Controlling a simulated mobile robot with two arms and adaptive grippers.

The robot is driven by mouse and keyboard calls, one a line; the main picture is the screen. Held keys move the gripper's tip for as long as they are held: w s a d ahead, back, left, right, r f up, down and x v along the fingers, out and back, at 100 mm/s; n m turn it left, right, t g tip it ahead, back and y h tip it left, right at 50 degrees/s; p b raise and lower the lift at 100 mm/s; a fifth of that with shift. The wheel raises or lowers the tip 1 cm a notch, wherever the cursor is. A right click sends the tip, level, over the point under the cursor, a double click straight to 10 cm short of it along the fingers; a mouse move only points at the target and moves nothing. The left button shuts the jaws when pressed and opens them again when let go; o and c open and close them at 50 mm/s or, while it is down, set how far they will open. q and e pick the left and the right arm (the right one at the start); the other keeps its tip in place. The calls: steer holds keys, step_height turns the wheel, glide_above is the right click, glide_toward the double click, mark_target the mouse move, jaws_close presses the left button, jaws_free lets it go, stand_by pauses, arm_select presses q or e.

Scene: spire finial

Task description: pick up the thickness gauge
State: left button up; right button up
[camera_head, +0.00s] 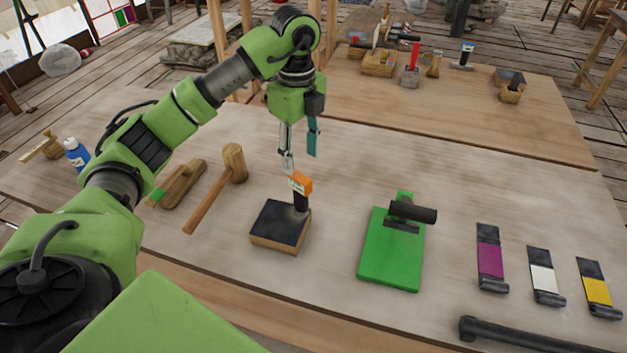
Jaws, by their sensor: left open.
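A small orange-and-white piece (301,184), which looks like the thickness gauge, sits on a short dark post rising from a black-topped wooden block (281,224) near the middle of the bench. My left gripper (299,158) is just above it, pointing down, with its fingers apart and nothing visible between them. One finger's tip is close to the upper left of the orange piece; I cannot tell whether they touch. My right gripper is not in view.
A wooden mallet (222,184) lies left of the block. A green board (390,260) with a dark cylinder stands to the right. Purple (490,258), white (542,278) and yellow (596,291) strips lie farther right. A dark bar (535,334) lies at the front edge.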

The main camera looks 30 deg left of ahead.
mark_target(298, 177)
arm_select(q)
steer(key=shift+a+f, duration=0.15)
steer(key=shift+f, duration=0.5)
steer(key=f, duration=0.2)
steer(key=f+p, duration=0.1)
steer(key=s+f, duration=0.1)
steer(key=f, duration=0.1)
steer(key=shift+f, duration=0.35)
step_height(298, 177, down, 3)
steer(key=shift+r+p, duration=0.1)
steer(key=shift+p, duration=0.95)
step_height(298, 177, down, 3)
steer(key=shift+w+r+p, duration=0.1)
steer(key=shift+r+p, duration=0.1)
steer(key=shift+p, duration=0.1)
steer(key=shift+w+f, duration=0.1)
steer(key=shift+f, duration=0.35)
steer(key=shift+c, duration=0.7)
jaws_close()
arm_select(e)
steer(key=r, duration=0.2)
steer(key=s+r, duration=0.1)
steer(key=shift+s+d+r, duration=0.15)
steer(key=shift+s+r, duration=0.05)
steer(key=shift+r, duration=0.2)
